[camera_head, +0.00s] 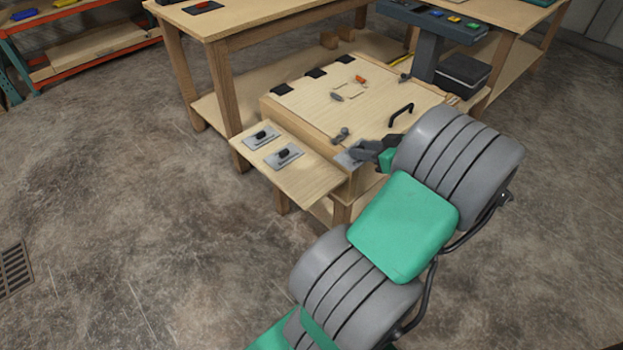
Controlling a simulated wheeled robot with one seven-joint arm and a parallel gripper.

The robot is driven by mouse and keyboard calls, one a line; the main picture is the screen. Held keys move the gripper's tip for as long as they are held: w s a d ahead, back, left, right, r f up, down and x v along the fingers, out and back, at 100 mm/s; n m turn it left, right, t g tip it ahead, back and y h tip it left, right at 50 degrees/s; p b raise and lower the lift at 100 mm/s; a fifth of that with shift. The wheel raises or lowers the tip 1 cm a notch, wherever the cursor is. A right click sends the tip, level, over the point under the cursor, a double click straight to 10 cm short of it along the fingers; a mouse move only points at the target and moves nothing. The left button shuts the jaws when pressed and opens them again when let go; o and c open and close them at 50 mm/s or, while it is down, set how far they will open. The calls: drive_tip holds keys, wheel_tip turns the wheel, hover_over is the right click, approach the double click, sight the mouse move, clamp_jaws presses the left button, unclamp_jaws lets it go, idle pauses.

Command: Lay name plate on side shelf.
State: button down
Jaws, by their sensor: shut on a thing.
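The side shelf (312,181) is a pale wooden board on the left side of the wooden console box. Two grey plates with black knobs lie on it, a rear one (259,139) and a front one (287,158). My gripper (361,152) is at the box's front corner, just right of the shelf. It is shut on a small grey plate (349,157), which looks like the name plate. The gripper and arm partly hide it, and I cannot tell whether it touches the box.
The box lid (345,92) has a black handle (401,114), black hinges and several small parts on it. A wooden workbench (235,20) stands behind. A dark post with a button panel (433,25) rises at the back right.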

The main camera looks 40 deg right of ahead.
drive_tip(key=w+a+f, duration=0.5)
drive_tip(key=w, duration=0.3)
drive_tip(key=b, duration=0.1)
hover_over(314, 180)
wheel_tip(314, 180, down, 4)
drive_tip(key=shift+s+a+f, duration=0.1)
drive_tip(key=shift+f, duration=0.15)
drive_tip(key=shift+f+b, duration=0.3)
drive_tip(key=shift+f, duration=1.25)
drive_tip(key=shift+f, duration=0.2)
drive_tip(key=c, duration=1.1)
unclamp_jaws()
drive_tip(key=shift+o, duration=0.2)
